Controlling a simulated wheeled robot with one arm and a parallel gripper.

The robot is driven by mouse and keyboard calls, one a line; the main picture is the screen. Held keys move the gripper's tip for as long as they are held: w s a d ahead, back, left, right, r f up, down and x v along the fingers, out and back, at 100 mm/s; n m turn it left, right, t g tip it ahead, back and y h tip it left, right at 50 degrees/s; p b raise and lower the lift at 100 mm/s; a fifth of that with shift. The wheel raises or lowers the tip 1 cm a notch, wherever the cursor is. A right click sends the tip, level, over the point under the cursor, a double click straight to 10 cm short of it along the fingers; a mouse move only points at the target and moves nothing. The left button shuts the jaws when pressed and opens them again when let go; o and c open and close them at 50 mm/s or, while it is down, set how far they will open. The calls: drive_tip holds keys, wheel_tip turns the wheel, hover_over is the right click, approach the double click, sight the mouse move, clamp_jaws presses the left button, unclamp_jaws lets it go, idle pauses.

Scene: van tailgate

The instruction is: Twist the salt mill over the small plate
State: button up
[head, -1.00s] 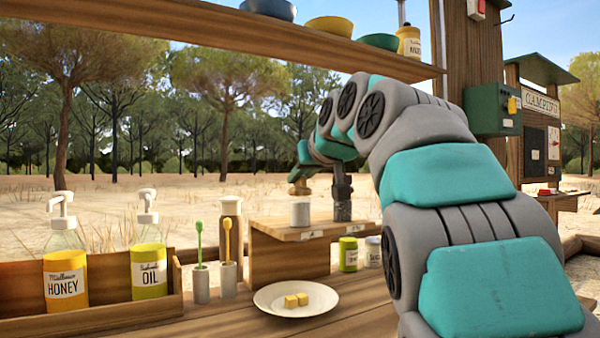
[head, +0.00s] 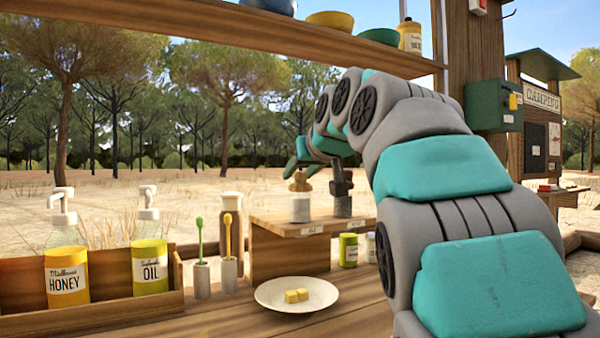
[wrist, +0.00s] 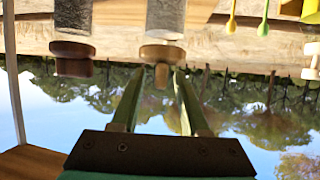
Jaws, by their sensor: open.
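The pale-bodied mill (head: 300,208) with a light wooden knob stands upright on the small wooden riser; I take it to be the salt mill. The wrist view shows it upside down (wrist: 163,18), its knob (wrist: 161,54) at the fingertips. My gripper (wrist: 157,76) is open, its two green fingers on either side of the knob's tip; contact cannot be told. In the head view my gripper (head: 302,170) is just above the mill.
A darker mill (head: 342,206) stands close to the right; it also shows in the wrist view (wrist: 73,18). The riser (head: 285,255) has small labels. Two utensil holders (head: 201,280), bottles (head: 66,275) in a wooden box and small jars (head: 348,250) stand around. A shelf runs overhead.

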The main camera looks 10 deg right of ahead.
drive_tip(key=a+v, duration=0.1)
drive_tip(key=v, duration=0.6)
drive_tip(key=shift+s+d+b, duration=0.3)
drive_tip(key=shift+s+d, duration=0.05)
drive_tip(key=shift+d, duration=0.15)
